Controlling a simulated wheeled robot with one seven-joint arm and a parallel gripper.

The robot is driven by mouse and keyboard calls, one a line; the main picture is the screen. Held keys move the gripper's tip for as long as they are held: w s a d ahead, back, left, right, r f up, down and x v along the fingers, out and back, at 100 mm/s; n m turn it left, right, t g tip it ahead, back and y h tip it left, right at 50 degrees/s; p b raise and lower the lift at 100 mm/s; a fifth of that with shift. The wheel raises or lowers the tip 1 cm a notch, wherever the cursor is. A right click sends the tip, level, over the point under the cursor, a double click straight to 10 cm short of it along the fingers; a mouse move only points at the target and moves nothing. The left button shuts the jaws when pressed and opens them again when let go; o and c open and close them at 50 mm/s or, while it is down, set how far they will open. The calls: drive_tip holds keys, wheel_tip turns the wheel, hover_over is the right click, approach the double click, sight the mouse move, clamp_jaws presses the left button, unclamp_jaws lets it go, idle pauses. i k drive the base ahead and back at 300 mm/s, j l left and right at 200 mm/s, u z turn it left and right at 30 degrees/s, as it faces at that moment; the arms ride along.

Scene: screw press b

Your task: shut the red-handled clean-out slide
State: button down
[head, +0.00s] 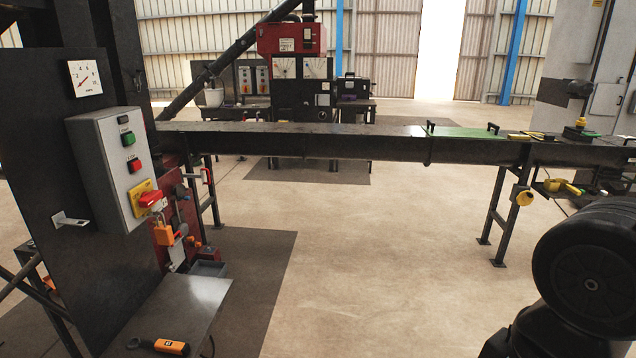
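A small red handle (207,176) on a pale bracket shows just right of the grey control box, under the left end of the long dark trough. It may belong to the clean-out slide; the slide plate itself is too small to make out, so I cannot tell how far open it is. More red machine parts (196,238) show lower down, partly hidden behind the control box and an orange padlock. My gripper is not in view; only a black part of my arm shows at the lower right, well away from the red handle.
The grey control box (105,165) with buttons and a red-yellow switch (150,199) stands out at left. A metal shelf (175,310) holds an orange-black tool (160,346). The trough (350,145) spans the view on legs. Floor (350,270) in the middle is clear.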

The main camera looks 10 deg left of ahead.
sight(176, 252)
drive_tip(key=i, duration=1)
drive_tip(key=i+l, duration=0.15)
drive_tip(key=i, duration=0.9)
drive_tip(key=i+j+u, duration=0.1)
drive_tip(key=i+u, duration=1.05)
drive_tip(key=i+l+u, duration=0.2)
drive_tip(key=u, duration=0.15)
drive_tip(key=i+u, duration=0.75)
drive_tip(key=u, duration=0.25)
drive_tip(key=i+l+u, duration=0.2)
drive_tip(key=i+u, duration=0.15)
drive_tip(key=u, duration=0.15)
